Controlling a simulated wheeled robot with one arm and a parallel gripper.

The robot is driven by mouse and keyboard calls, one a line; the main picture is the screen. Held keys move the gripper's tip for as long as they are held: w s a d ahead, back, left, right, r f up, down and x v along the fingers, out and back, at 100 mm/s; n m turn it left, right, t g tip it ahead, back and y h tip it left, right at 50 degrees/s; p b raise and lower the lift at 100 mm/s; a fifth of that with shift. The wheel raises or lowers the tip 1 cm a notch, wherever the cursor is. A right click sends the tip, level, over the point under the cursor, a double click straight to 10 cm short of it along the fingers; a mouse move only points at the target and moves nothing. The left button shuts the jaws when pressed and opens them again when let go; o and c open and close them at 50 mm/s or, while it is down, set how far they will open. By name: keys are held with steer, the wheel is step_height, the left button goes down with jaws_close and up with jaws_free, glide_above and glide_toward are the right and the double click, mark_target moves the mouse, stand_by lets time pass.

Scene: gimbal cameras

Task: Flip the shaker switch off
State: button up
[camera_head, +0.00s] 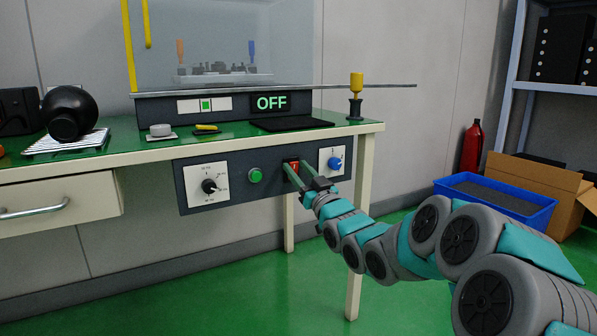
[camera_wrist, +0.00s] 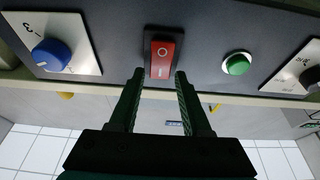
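The red rocker switch (camera_wrist: 163,58) sits in a black frame on the dark control panel. It has a circle mark and a bar mark, and in the head view it shows partly (camera_head: 295,167) behind my fingers. My gripper (camera_wrist: 159,76) is open and faces the panel, with its green fingertips on either side of the switch's near end. In the head view my gripper (camera_head: 293,173) reaches the panel from the lower right. Nothing is held. I cannot tell whether a fingertip touches the switch or panel.
A green button (camera_head: 255,175) and black dial (camera_head: 209,186) are left of the switch; a blue knob (camera_head: 335,163) is right. The display above reads OFF (camera_head: 271,103). A yellow-topped tool (camera_head: 356,84) stands on the green bench. A table leg (camera_head: 360,230) is near my arm.

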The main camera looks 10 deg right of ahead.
steer(key=shift+o, duration=0.9)
steer(key=shift+s, duration=0.1)
steer(key=v, duration=0.7)
steer(key=shift+s+p, duration=0.3)
steer(key=shift+f, duration=0.2)
